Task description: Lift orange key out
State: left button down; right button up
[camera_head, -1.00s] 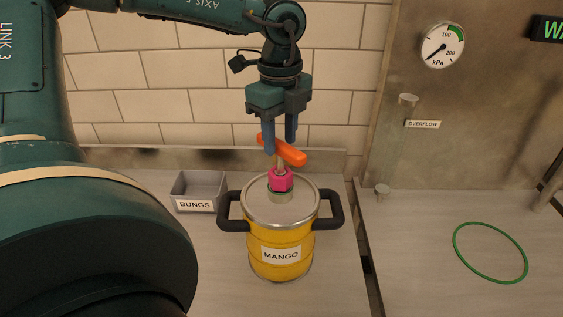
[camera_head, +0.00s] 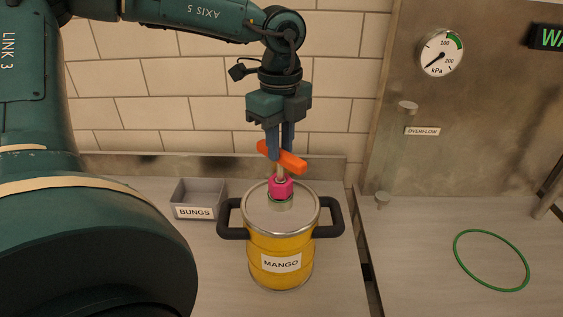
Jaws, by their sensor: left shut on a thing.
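The orange key (camera_head: 291,163) has a bar handle, tilted down to the right. Its pale stem runs down into the pink bung (camera_head: 280,189) on top of the yellow keg (camera_head: 281,247) labelled MANGO. The keg stands upright with a grey lid and two black side handles. My left gripper (camera_head: 281,153) points straight down from above, its blue fingers shut on the orange key at the handle. The lower end of the stem is hidden in the bung. My right gripper is not in view.
A grey tray (camera_head: 178,191) labelled BUNGS sits left of the keg by the tiled wall. A green ring (camera_head: 491,289) lies on the right counter. A pressure gauge (camera_head: 442,53) and an OVERFLOW label (camera_head: 422,131) are on the metal panel.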

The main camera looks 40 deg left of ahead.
pick_arm(q)
jog(key=shift+r, duration=0.1)
jog(key=shift+r+p, duration=1.3)
jog(key=shift+r, duration=2.15)
